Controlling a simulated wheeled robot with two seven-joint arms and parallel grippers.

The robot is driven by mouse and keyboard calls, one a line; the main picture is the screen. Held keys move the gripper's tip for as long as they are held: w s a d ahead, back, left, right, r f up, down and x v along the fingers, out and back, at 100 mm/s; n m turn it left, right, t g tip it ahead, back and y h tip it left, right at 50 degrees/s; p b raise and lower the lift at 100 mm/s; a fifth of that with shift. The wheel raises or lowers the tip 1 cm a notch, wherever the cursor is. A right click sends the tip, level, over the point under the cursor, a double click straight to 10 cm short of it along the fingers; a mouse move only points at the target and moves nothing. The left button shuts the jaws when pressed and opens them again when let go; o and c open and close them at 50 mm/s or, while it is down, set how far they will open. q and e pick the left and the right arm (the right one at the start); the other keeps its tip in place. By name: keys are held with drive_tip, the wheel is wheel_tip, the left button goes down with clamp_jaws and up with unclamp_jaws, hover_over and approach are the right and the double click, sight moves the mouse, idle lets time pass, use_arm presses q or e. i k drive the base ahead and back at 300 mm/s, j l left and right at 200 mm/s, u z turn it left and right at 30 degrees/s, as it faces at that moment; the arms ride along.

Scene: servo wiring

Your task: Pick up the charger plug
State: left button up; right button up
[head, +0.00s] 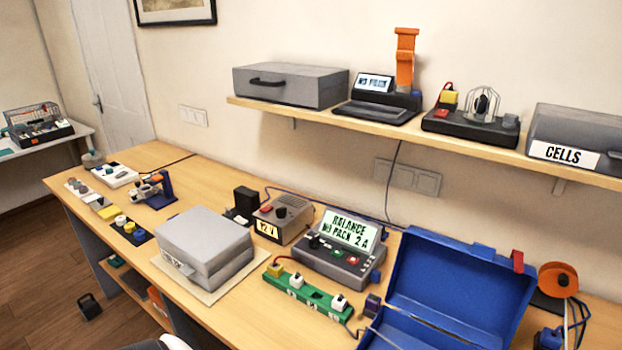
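A green power strip (308,297) lies on the workbench at its front middle. White plugs sit in it, one near its left part (297,281) and one near its right end (339,301). A yellow-topped piece with a red lead (275,269) is at its left end. I cannot tell which of these is the charger plug. Behind the strip stands a grey charger unit (340,255), its screen reading "BALANCE" and "PACK 2 A". Neither of my grippers shows in the head view. A white and black part at the bottom edge may be mine.
A grey case (205,245) stands left of the strip. An open blue toolbox (455,285) fills the right. A 12 V supply (283,218) and black block (244,201) stand behind. A wall shelf (480,147) overhangs the bench. Bare wood lies in front of the strip.

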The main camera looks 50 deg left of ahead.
sight(275, 270)
drive_tip(key=u, duration=1.85)
